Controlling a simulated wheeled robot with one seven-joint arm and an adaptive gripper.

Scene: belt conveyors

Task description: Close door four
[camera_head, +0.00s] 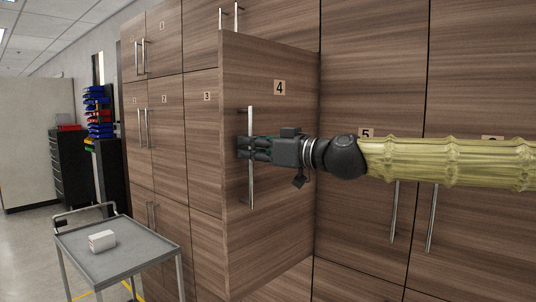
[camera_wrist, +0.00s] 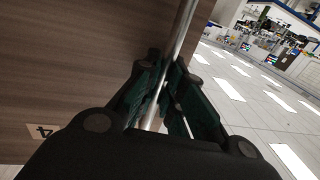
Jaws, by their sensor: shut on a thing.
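Door four (camera_head: 280,200) is a brown wood-grain cabinet door with a "4" label, and it stands open, swung out from the cabinet front. Its long vertical metal handle (camera_head: 251,185) is near the door's left edge. My gripper (camera_head: 246,148) is at the handle, around its middle, and is shut on it. In the wrist view the handle (camera_wrist: 181,38) runs between the two dark fingers (camera_wrist: 165,85). The "4" label (camera_wrist: 43,131) shows at the left there. The fingers hide part of the handle.
Closed doors with labels 1, 2 and 3 (camera_head: 205,130) are to the left, and door five (camera_head: 362,220) is to the right, partly behind my arm. A grey cart (camera_head: 130,255) with a white box (camera_head: 102,241) stands at the lower left. Open floor lies left of it.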

